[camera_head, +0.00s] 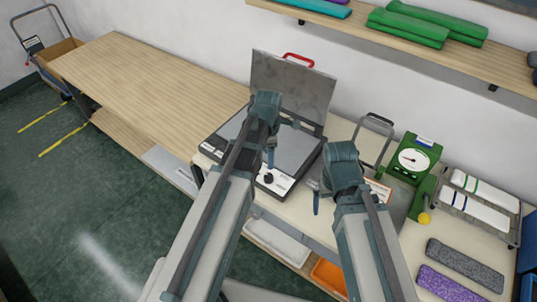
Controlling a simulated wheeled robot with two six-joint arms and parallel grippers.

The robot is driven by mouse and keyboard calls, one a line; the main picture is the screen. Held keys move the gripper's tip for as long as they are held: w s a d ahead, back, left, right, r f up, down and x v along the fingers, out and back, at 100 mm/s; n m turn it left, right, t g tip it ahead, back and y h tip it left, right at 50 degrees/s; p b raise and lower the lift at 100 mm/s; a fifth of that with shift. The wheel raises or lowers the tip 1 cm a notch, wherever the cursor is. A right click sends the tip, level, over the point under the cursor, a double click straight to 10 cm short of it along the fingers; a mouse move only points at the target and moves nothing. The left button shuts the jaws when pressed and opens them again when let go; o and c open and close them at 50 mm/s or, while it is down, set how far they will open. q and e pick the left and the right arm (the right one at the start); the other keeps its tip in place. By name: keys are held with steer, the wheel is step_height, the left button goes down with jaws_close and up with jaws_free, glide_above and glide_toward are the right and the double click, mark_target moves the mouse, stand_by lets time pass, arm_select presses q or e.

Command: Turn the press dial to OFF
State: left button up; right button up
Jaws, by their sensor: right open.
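The press (297,148) stands on the table with its grey lid (290,88) raised and a red handle (299,59) on top. A small black dial (268,178) sits on the white panel at the press's front edge; its pointing direction and labels are too small to read. My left gripper (270,156) is over the press, just above the dial in the picture; its arm hides part of the press, and its jaws cannot be made out. My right gripper (320,198) is open, to the right of the dial and apart from it, pointing down.
A green gauge device (413,162) and a rack with white rolls (480,202) stand at the right. Grey (465,265) and purple (450,284) pads lie in front. White (278,243) and orange (328,276) bins are below. The wooden table (150,85) at left is clear.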

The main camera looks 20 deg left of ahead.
mark_target(269, 176)
arm_select(q)
step_height(269, 176, up, 3)
steer(key=shift+p, duration=0.9)
arm_select(e)
step_height(269, 176, up, 3)
steer(key=shift+f, duration=0.1)
arm_select(q)
steer(key=shift+f, duration=0.1)
step_height(269, 176, down, 13)
steer(key=b, duration=1.3)
steer(key=shift+f, duration=0.15)
arm_select(e)
step_height(269, 176, down, 13)
steer(key=shift+f, duration=0.2)
steer(key=shift+r, duration=0.15)
